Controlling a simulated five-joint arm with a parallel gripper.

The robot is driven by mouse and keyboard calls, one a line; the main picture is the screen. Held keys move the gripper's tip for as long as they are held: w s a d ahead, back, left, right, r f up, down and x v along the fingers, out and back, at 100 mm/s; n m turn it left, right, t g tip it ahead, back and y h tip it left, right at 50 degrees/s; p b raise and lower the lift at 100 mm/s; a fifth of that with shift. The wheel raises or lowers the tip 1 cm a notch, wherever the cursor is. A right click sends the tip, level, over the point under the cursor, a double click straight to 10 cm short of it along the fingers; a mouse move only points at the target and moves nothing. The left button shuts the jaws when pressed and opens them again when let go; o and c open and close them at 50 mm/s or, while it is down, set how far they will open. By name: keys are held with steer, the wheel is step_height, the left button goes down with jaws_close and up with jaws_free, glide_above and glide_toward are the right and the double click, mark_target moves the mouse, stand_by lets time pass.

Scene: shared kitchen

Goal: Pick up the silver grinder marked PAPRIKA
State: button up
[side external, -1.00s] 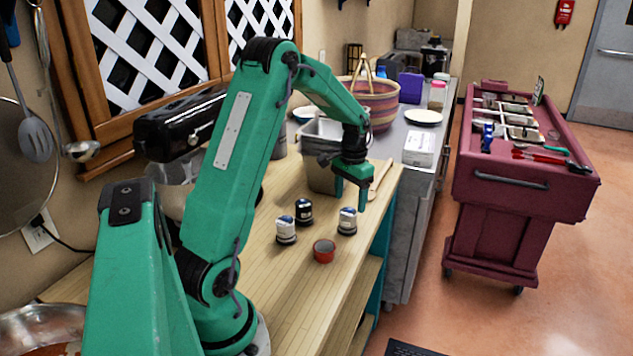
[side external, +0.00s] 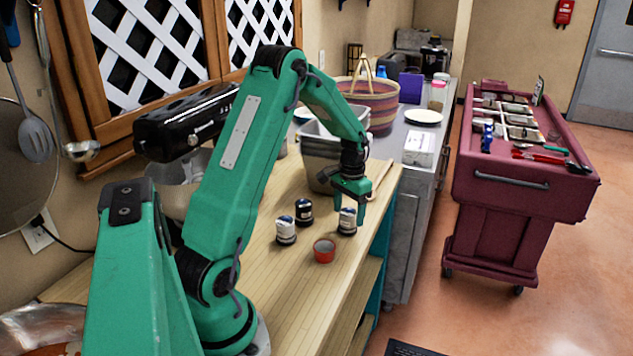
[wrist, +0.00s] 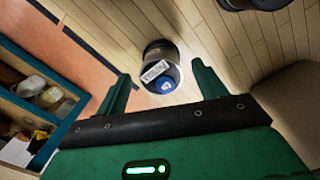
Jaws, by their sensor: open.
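Three small grinders stand on the wooden counter. A silver one (side external: 347,222) with a dark base is at the right, a second silver one (side external: 286,232) at the left, and a black one (side external: 304,211) behind them. No label is legible in the side view. My gripper (side external: 350,210) is open, pointing down at the right silver grinder. In the wrist view, that grinder (wrist: 158,56) shows between and slightly beyond the fingertips of my gripper (wrist: 161,71), with a white label too blurred to read and a blue mark. I cannot tell whether a finger touches it.
A small red round container (side external: 324,252) stands just in front of the grinders. A grey bin (side external: 318,170) stands close behind my gripper. The counter's right edge is near, with open shelves below. The wooden top (side external: 280,290) toward the front is clear.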

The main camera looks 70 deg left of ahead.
mark_target(349, 210)
steer(key=shift+f, duration=1.7)
steer(key=c, duration=1.3)
steer(key=shift+o, duration=0.2)
steer(key=shift+r, duration=0.1)
steer(key=shift+r, duration=0.65)
steer(key=r, duration=0.3)
steer(key=shift+d+r, duration=0.1)
steer(key=shift+d, duration=0.25)
steer(key=d+r, duration=0.2)
steer(key=d, duration=0.1)
steer(key=d+r, duration=0.2)
steer(key=d, duration=0.2)
steer(key=d+r, duration=0.2)
steer(key=d, duration=0.2)
steer(key=shift+w+r, duration=0.2)
steer(key=shift+w, duration=0.05)
